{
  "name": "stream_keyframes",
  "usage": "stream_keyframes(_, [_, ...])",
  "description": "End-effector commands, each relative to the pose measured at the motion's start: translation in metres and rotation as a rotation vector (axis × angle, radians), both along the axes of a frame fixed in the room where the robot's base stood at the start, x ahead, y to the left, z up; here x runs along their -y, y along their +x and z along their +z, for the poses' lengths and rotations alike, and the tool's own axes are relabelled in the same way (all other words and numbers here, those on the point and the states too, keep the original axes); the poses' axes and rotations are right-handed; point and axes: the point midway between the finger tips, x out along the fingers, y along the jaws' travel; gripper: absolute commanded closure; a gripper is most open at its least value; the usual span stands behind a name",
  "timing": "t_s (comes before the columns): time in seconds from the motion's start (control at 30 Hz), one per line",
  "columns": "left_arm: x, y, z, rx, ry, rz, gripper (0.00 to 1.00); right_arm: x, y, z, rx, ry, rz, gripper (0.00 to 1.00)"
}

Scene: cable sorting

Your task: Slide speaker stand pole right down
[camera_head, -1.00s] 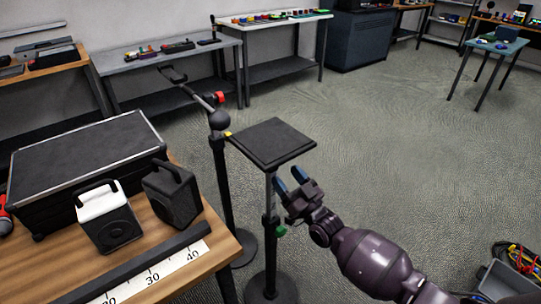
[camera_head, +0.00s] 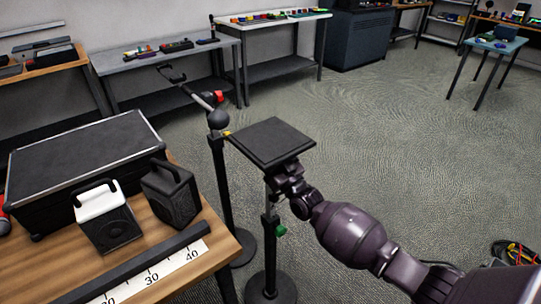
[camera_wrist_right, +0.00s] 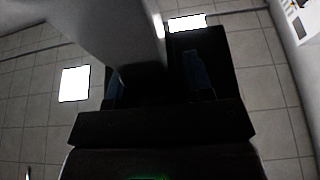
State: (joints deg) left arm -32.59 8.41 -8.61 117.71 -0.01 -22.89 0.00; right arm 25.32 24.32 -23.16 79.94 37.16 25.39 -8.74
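The speaker stand has a black square top plate (camera_head: 271,141), a thin silver pole (camera_head: 267,192), a dark lower tube with a green knob (camera_head: 280,230) and a round base (camera_head: 270,290). My right gripper (camera_head: 280,176) is just under the plate at the upper pole; its fingertips are hidden there in the head view. In the right wrist view, the blue-padded fingers (camera_wrist_right: 155,82) are spread, with the grey pole (camera_wrist_right: 135,45) between or just before them. A gap shows beside the right finger; contact is not visible. My left gripper is not in view.
A second dark stand (camera_head: 222,185) with a boom and red clip stands just left of the speaker stand. The wooden table (camera_head: 225,255) holds a black case (camera_head: 85,150), two small speakers and a ruler strip.

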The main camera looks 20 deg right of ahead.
Motion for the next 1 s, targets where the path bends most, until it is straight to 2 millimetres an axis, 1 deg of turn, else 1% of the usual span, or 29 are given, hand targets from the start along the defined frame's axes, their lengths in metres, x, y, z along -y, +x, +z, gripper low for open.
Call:
stream_keyframes(0.03, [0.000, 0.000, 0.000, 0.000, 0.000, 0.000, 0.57, 0.000, 0.000, 0.000, 0.000, 0.000, 0.000, 0.60])
stream_keyframes(0.2, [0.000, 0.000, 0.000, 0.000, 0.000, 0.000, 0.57, 0.000, 0.000, 0.000, 0.000, 0.000, 0.000, 0.86])
stream_keyframes(0.3, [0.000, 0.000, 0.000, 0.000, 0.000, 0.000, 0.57, 0.000, 0.000, 0.000, 0.000, 0.000, 0.000, 1.00])
stream_keyframes(0.43, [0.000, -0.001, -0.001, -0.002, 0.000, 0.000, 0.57, 0.000, 0.000, -0.002, 0.000, 0.000, 0.000, 1.00])
stream_keyframes(0.53, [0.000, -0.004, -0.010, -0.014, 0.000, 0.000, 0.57, 0.000, 0.000, -0.012, -0.003, 0.000, -0.001, 1.00])
stream_keyframes(0.57, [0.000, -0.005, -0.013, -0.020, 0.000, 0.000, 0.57, 0.000, 0.000, -0.018, -0.004, 0.000, -0.001, 1.00])
stream_keyframes(0.7, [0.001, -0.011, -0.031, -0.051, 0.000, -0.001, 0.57, 0.000, -0.001, -0.050, -0.013, -0.002, -0.001, 1.00])
stream_keyframes(0.8, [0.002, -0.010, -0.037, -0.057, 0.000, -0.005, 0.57, 0.001, -0.001, -0.070, -0.014, -0.001, -0.002, 1.00])
stream_keyframes(0.9, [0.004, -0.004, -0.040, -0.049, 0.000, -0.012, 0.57, 0.000, -0.001, -0.086, -0.015, -0.004, -0.001, 1.00])
stream_keyframes(1.0, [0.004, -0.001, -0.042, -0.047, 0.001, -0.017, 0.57, 0.000, -0.001, -0.094, -0.012, -0.003, -0.001, 1.00])
